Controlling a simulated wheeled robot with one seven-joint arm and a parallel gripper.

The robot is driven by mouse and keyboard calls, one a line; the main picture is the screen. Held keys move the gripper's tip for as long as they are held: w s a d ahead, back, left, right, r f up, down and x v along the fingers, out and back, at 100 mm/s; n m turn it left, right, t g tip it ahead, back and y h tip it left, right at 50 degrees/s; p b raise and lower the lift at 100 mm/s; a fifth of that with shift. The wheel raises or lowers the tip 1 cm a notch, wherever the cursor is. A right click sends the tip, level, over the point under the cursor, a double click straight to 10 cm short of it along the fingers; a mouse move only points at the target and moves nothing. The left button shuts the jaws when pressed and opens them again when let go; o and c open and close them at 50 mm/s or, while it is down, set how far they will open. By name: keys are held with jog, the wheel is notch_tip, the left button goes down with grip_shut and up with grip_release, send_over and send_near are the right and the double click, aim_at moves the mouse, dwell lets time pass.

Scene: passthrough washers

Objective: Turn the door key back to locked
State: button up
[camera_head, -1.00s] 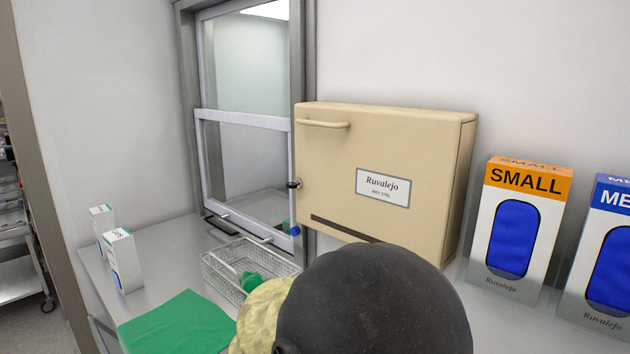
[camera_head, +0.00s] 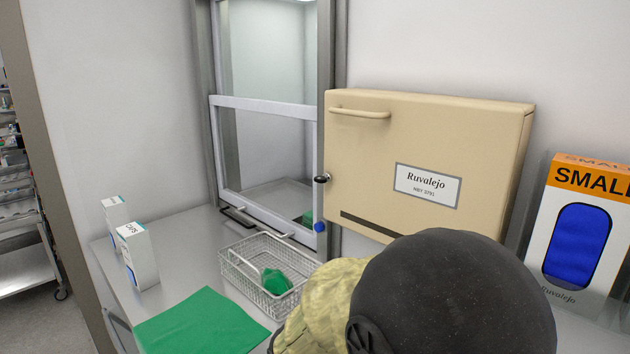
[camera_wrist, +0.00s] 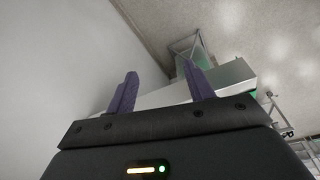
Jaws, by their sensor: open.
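A beige cabinet (camera_head: 380,155) with a bar handle at the top of its door hangs on the wall in the head view. A small key (camera_head: 321,179) with a dark head sits at the door's left edge. Its exact turn angle is too small to tell. A round blue piece (camera_head: 320,227) shows below it, beside the hatch frame. My gripper (camera_wrist: 160,76) is open and empty in the wrist view, its two purple fingers apart. It is not visible in the head view, so its distance from the key cannot be told. The key is not recognisable in the wrist view.
A glass sliding hatch (camera_head: 265,150) stands left of the cabinet. On the counter are a wire basket (camera_head: 228,272) with a green item, a green cloth (camera_head: 200,325) and small white boxes (camera_head: 138,256). A SMALL glove box (camera_head: 583,235) is at right. My dark arm covers the lower middle.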

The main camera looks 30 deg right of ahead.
aim_at(317, 179)
jog(key=w+d+r+n+h+b, duration=0.1)
jog(key=w+d+r+n+h, duration=0.25)
jog(key=w+r+n, duration=0.35)
jog(key=w+d+r+n+h+b, duration=0.1)
jog(key=w+d+r+n+h, duration=0.1)
jog(key=w+r+n+h, duration=0.45)
jog(key=w+a+r+n+t+h, duration=0.1)
jog(key=w+a+r+n+h, duration=0.1)
jog(key=r, duration=0.7)
jog(key=w+a+r+n+t+h, duration=0.1)
jog(key=w+r+n+t+h, duration=0.1)
jog(key=w+r+n+h, duration=0.3)
notch_tip(317, 179, up, 4)
jog(key=shift+w+a+f+n+t+b, duration=0.1)
jog(key=shift+w+a+n+t+b, duration=0.15)
jog(key=shift+a+n+b, duration=0.2)
jog(key=shift+d, duration=0.1)
jog(key=p+x, duration=0.6)
jog(key=x, duration=1.1)
jog(key=shift+d+f, duration=0.1)
jog(key=shift+d, duration=0.05)
jog(key=shift+c, duration=0.2)
